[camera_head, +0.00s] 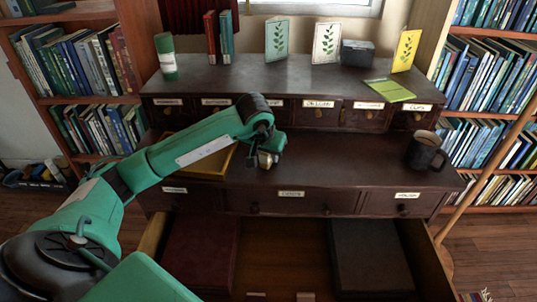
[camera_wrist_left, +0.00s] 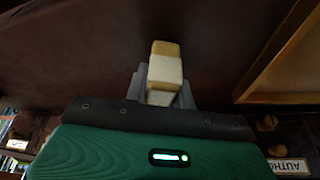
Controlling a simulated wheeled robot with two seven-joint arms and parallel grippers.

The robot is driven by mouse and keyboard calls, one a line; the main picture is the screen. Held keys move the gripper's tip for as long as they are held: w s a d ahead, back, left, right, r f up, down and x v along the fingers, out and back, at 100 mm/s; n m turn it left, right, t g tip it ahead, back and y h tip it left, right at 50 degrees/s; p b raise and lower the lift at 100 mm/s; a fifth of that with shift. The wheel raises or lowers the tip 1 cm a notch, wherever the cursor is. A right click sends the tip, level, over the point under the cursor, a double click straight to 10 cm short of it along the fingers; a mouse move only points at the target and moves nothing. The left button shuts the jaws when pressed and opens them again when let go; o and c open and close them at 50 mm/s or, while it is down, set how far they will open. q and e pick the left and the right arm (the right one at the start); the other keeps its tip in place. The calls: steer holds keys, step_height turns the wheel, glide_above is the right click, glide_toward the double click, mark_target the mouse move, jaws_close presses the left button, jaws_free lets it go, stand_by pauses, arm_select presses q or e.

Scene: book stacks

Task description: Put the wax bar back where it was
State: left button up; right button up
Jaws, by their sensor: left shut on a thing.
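The wax bar (camera_wrist_left: 165,62) is a small yellowish block with a pale wrap around its middle. My left gripper (camera_wrist_left: 163,88) is shut on it. In the head view, the left gripper (camera_head: 266,158) points down over the desk top, just right of the shallow wooden tray (camera_head: 228,163), and the bar (camera_head: 264,162) is partly hidden by the fingers. The gap between bar and desk is hard to judge. In the wrist view, the tray edge (camera_wrist_left: 282,55) shows at the right, apart from the bar. My right gripper is not in view.
A dark mug (camera_head: 426,153) stands at the desk's right end. Below, a wide drawer (camera_head: 285,258) is open, with a dark red item (camera_head: 200,252) and a dark grey item (camera_head: 370,255) inside. Cards and books stand on the upper shelf. The desk top (camera_head: 345,160) between gripper and mug is clear.

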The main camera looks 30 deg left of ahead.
arm_select(q)
steer(key=shift+f, duration=0.1)
steer(key=o, duration=1)
steer(key=shift+c, duration=0.2)
